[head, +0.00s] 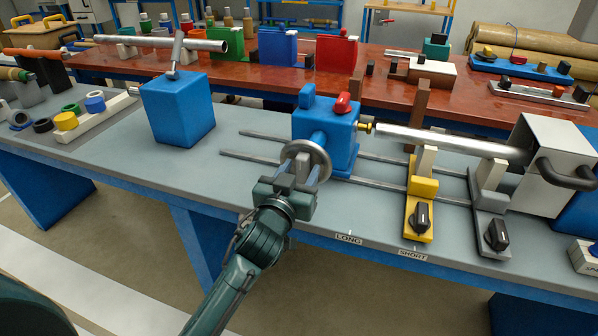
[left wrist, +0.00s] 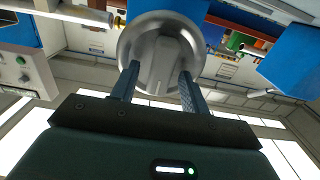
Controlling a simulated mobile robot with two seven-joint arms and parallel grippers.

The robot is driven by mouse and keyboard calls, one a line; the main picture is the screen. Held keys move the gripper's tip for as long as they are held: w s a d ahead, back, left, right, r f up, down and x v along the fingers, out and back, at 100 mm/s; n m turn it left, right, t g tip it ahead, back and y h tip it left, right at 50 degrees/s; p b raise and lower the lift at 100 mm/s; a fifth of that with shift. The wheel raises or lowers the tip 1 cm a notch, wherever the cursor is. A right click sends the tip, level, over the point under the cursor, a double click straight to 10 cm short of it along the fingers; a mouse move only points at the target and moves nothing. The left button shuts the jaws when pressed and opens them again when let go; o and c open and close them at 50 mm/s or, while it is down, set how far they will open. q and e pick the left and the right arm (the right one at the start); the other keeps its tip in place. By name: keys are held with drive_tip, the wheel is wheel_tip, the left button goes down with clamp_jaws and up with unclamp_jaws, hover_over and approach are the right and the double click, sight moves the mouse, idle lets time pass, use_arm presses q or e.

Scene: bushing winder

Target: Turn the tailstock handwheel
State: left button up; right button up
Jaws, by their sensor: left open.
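The grey round handwheel (head: 321,158) sits on the front of the blue tailstock (head: 340,135), which has a red lever (head: 343,103) on top. In the left wrist view the wheel (left wrist: 140,40) fills the top middle, with a raised grey bar across its face. My left gripper (head: 297,180) is at the wheel's front. Its two fingers are open, one on each side of the bar, as the left wrist view (left wrist: 158,85) shows. Whether they touch the bar I cannot tell. My right gripper is not in view.
A metal bar (head: 450,142) runs from the tailstock to a white headstock (head: 550,165). Yellow (head: 421,190) and grey (head: 489,205) supports with black knobs stand on the rails. A blue block (head: 178,112) stands left. The bench between block and tailstock is mostly clear.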

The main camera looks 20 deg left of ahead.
use_arm(q)
drive_tip(key=shift+c, duration=0.3)
drive_tip(key=c, duration=0.9)
